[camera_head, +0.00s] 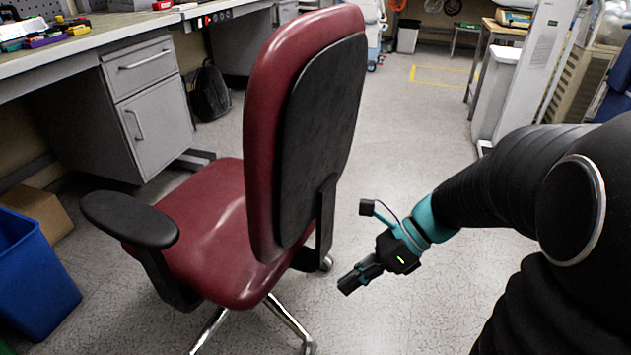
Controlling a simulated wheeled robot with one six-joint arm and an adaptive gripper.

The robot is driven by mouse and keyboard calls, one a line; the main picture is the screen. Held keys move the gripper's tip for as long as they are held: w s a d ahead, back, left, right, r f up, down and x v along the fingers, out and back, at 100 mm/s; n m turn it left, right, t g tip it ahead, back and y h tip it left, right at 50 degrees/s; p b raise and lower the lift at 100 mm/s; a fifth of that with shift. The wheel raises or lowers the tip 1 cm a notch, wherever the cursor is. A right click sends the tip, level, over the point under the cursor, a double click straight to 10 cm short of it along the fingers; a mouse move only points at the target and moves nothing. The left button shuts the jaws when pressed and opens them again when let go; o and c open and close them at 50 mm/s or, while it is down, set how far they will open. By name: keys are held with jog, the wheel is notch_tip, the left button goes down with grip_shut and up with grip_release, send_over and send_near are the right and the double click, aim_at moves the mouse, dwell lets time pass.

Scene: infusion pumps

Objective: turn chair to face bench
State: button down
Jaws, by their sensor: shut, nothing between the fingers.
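A red office chair (262,110) with a black back panel and black armrest stands on the floor at centre left. Its backrest is toward the right and its seat (205,225) extends left, toward the bench side. The bench (95,38) runs along the left with grey drawers (150,105) under it. My gripper (343,290) is shut and empty, low to the right of the chair's backrest, with a gap between them. The far armrest is hidden behind the backrest, and part of the chair base is out of frame.
A blue bin (35,272) and a cardboard box (38,212) are at the left. A black backpack (210,93) sits under the bench. The floor behind the chair is clear, with a yellow marking (440,68).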

jog(key=w+d+f+m+t+y, duration=0.1)
jog(key=w+d+m+t+y, duration=0.3)
jog(key=m, duration=0.5)
jog(key=w+d+f+m+t+y, duration=0.1)
jog(key=w+f+m+y, duration=0.1)
jog(key=w+m+y, duration=0.4)
jog(key=w+a, duration=0.1)
jog(key=a, duration=0.2)
jog(key=a+m+h+b, duration=0.1)
jog(key=a, duration=0.2)
jog(key=w+a+m+h, duration=0.1)
jog(key=a, duration=0.2)
jog(key=shift+w+a, duration=0.1)
jog(key=shift+w, duration=0.25)
jog(key=shift+w+d+t+b, duration=0.15)
jog(key=shift+w+d, duration=0.1)
jog(key=shift+w, duration=0.3)
jog(key=shift+w+d+t+b, duration=0.15)
jog(key=shift+w+d, duration=0.1)
jog(key=shift+w, duration=0.25)
jog(key=shift+w+d, duration=0.45)
jog(key=shift+w, duration=0.3)
jog(key=shift+r, duration=0.15)
